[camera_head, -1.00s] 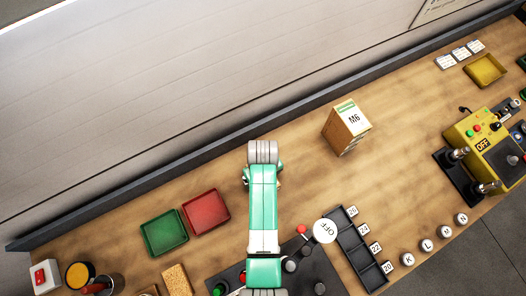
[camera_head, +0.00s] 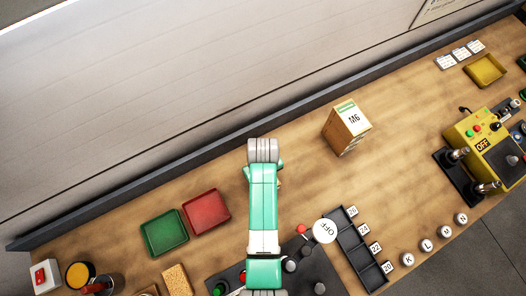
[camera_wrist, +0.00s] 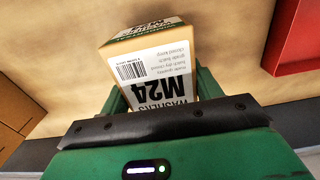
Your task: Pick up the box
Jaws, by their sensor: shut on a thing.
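In the wrist view a cardboard box (camera_wrist: 150,68) with a white label reading "WASHERS M24" and a barcode sits between the green fingers of my gripper (camera_wrist: 165,92). My gripper is shut on this box. In the head view my green and grey arm (camera_head: 263,195) covers the gripper and hides the box. Another cardboard box marked "M6" (camera_head: 346,128) stands on the table to the right of my arm.
A red tray (camera_head: 206,212) and a green tray (camera_head: 164,233) lie left of my arm. A black slotted rack (camera_head: 357,248) and a control panel lie at the front. A yellow control box (camera_head: 482,145) stands right. Table around the M6 box is clear.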

